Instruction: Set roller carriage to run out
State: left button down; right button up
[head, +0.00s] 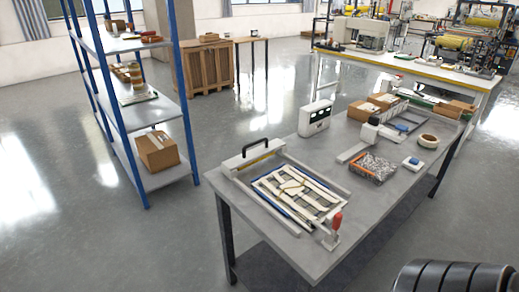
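The laminating fixture lies at the near left end of the grey table (222,189). A white roller carriage (246,162) with a black arched handle (255,147) stands across the fixture's far left end. A lever with a red grip (337,220) stands upright at the fixture's near right corner. The roller under the carriage is hidden. Neither of my grippers is in view.
Farther along the table are a white device (314,118), an orange-edged tray of small metal parts (372,168), a tape roll (428,141) and cardboard boxes (362,110). A blue-posted shelf (150,114) stands at left. The floor between shelf and table is clear.

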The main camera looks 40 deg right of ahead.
aim_at(230, 167)
jog(key=i+j+z, duration=0.1)
jog(key=z, duration=0.3)
jog(key=i+j+z, duration=0.15)
jog(key=z, duration=0.3)
jog(key=i+j+z, duration=0.15)
jog(key=z, duration=0.25)
jog(key=i+j+z, duration=0.15)
jog(key=j+z, duration=0.25)
jog(key=i+j+z, duration=0.15)
jog(key=j+z, duration=0.3)
jog(key=i+j+z, duration=0.15)
jog(key=j, duration=0.15)
jog(key=j+z, duration=0.2)
jog(key=j, duration=0.15)
